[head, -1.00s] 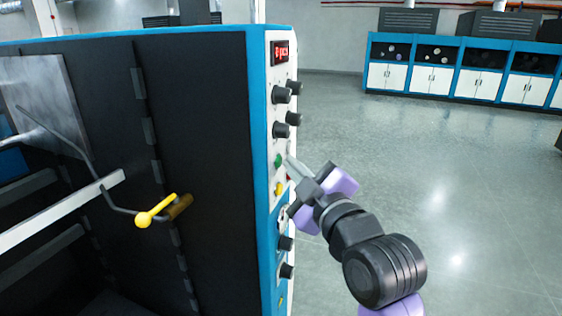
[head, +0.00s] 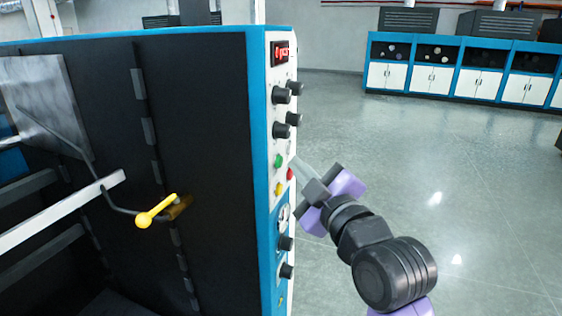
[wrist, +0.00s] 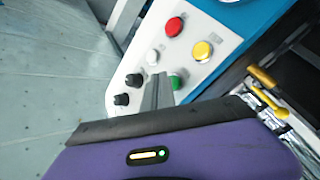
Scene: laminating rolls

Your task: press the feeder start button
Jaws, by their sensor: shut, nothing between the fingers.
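The control panel (head: 283,133) is on the narrow right side of the machine. A green button (head: 278,160), a red button (head: 290,174) and a yellow button (head: 278,188) are on it. The wrist view shows the green button (wrist: 176,80), the red button (wrist: 174,26), the yellow button (wrist: 202,50) and a white button (wrist: 152,56). No label is readable, so I cannot tell which one is feeder start. My gripper (head: 297,160) is shut and empty, just right of the panel. In the wrist view its fingers (wrist: 157,80) partly cover the green button's left side; contact is not visible.
Black knobs (head: 281,96) stick out above and below the buttons, under a red display (head: 281,53). A yellow-handled crank (head: 157,212) is on the machine's dark side. Open floor (head: 430,150) lies to the right, with blue and white cabinets (head: 455,70) far behind.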

